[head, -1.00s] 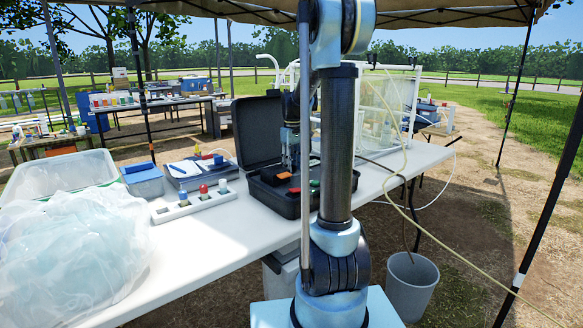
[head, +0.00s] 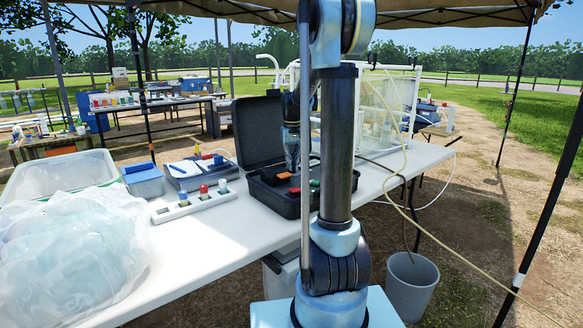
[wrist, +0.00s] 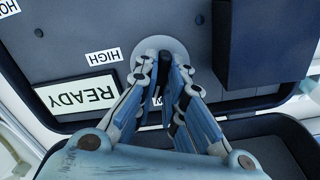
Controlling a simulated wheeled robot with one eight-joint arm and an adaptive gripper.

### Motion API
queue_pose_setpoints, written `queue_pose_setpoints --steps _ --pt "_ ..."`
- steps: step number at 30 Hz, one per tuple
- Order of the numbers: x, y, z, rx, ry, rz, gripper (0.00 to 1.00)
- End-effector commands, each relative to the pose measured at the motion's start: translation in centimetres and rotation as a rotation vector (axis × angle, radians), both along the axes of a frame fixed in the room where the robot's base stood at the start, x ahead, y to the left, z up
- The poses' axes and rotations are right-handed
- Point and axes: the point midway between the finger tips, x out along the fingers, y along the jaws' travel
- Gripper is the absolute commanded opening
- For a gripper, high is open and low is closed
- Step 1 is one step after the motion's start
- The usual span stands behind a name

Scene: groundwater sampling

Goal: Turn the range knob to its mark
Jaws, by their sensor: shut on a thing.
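The open black instrument case (head: 262,189) stands on the white table, with its panel facing up. In the wrist view, a round grey dial plate (wrist: 160,44) lies on the dark panel under my fingertips. My gripper (wrist: 170,68) is shut on the range knob at this plate; the fingers hide most of the knob, and its pointer direction cannot be told. Another label is partly hidden behind the fingers. My gripper also shows in the head view (head: 292,165), down inside the case.
A raised dark block (wrist: 262,45) stands on the panel right of the fingers. A white rack with coloured caps (head: 195,203), a blue-lidded box (head: 143,179) and a large clear plastic bag (head: 75,250) are left of the case.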

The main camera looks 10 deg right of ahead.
Motion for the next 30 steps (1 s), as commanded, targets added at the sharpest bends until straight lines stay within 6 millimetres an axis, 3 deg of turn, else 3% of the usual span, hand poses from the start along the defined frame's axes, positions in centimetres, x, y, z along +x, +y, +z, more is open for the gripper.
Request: queue_pose_setpoints --steps 30 --pt "0.0 -0.18 0.03 -0.003 -0.001 -1.004 0.0"
